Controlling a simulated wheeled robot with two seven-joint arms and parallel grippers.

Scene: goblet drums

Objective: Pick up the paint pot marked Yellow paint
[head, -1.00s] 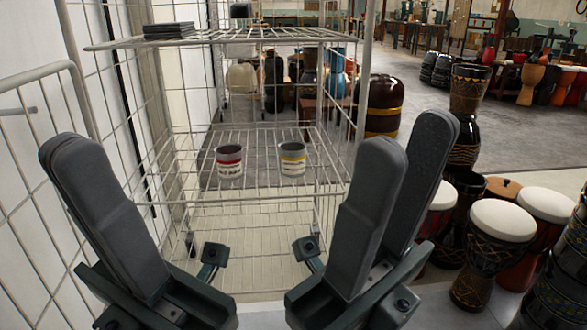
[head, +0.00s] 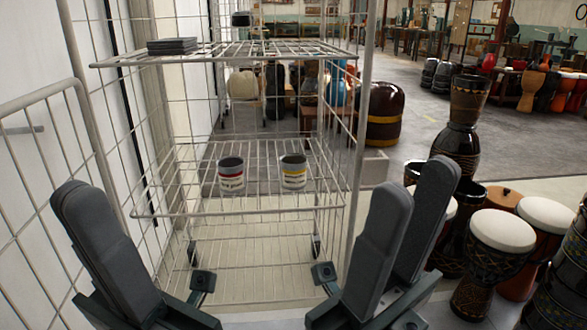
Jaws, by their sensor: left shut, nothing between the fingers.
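The yellow-banded paint pot (head: 293,173) stands upright on the middle wire shelf of the cage trolley, at the right of two pots. Its label text is too small to read. A similar red-banded pot (head: 231,178) stands to its left, with a gap between them. My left gripper (head: 82,200) is shut and empty at the lower left, in front of the trolley and apart from both pots. My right gripper (head: 416,183) is open and empty at the lower right, its two fingers apart, nearer to me than the pots and to their right.
The wire trolley's middle shelf (head: 262,203) has mesh sides and an upper shelf (head: 285,52) above the pots. Dark flat items (head: 172,45) lie on the upper shelf. A white-topped drum (head: 502,231) and other drums crowd the right. A white wall borders the left.

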